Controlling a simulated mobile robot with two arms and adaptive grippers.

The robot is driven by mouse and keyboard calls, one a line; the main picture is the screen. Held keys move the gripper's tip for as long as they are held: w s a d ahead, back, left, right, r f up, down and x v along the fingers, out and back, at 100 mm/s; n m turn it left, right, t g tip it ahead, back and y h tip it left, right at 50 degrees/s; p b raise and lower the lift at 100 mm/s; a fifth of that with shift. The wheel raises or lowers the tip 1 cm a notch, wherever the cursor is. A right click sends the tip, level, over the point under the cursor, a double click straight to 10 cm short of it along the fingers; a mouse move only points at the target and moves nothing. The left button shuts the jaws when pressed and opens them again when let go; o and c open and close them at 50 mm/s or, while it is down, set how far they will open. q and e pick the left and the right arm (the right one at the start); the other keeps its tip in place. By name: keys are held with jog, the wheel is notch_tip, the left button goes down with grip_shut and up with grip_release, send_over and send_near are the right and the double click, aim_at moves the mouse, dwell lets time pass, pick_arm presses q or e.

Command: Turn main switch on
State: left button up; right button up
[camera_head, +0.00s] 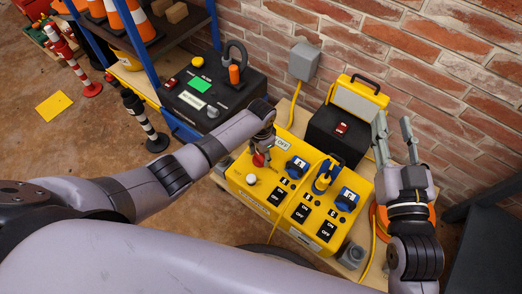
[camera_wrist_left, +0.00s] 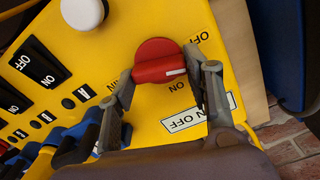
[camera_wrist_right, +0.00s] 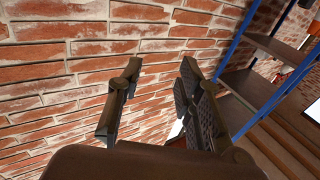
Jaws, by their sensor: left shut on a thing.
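The red main switch knob (camera_wrist_left: 157,68) sits on a yellow power box (camera_wrist_left: 140,25), with OFF and ON lettering near it. Its white line points to the right in the left wrist view. My left gripper (camera_wrist_left: 167,78) has one finger on each side of the knob and is shut on it. In the head view, the left gripper (camera_head: 262,150) is at the knob (camera_head: 258,160), on the left part of the yellow box (camera_head: 262,207). My right gripper (camera_head: 394,125) is open and empty, raised at the right near the brick wall; its spread fingers show in the right wrist view (camera_wrist_right: 160,68).
The box also carries a white button (camera_head: 251,179), blue sockets and several black ON/OFF switches. A black control box (camera_head: 205,95) and blue-framed shelf are at the left. A brick wall (camera_head: 440,60) closes the back.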

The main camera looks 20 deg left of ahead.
aim_at(261, 157)
pick_arm(q)
jog(key=m+p, duration=0.2)
jog(key=m, duration=0.1)
jog(key=shift+r, duration=0.15)
jog(key=m+p, duration=0.1)
jog(key=m, duration=0.4)
jog(key=shift+s+m, duration=0.15)
jog(key=shift+m, duration=0.15)
jog(key=m, duration=0.2)
jog(key=shift+m+p, duration=0.3)
jog(key=shift+p, duration=0.05)
jog(key=shift+s+m, duration=0.1)
jog(key=shift+m, duration=1.4)
pick_arm(e)
jog(key=s+d+f+g+h, duration=0.1)
jog(key=s+d+f+g, duration=0.1)
jog(key=s+f+g, duration=0.3)
jog(key=s+d+f+g+h, duration=0.2)
jog(key=s+f+g, duration=0.3)
jog(key=f, duration=0.5)
jog(key=shift+s+d+f+m+g, duration=0.15)
jog(key=shift+d+f+m+g, duration=0.15)
jog(key=shift+d+g, duration=0.2)
jog(key=shift+h, duration=0.3)
pick_arm(q)
jog(key=o, duration=1.1)
jog(key=shift+o, duration=0.2)
notch_tip(261, 157, up, 12)
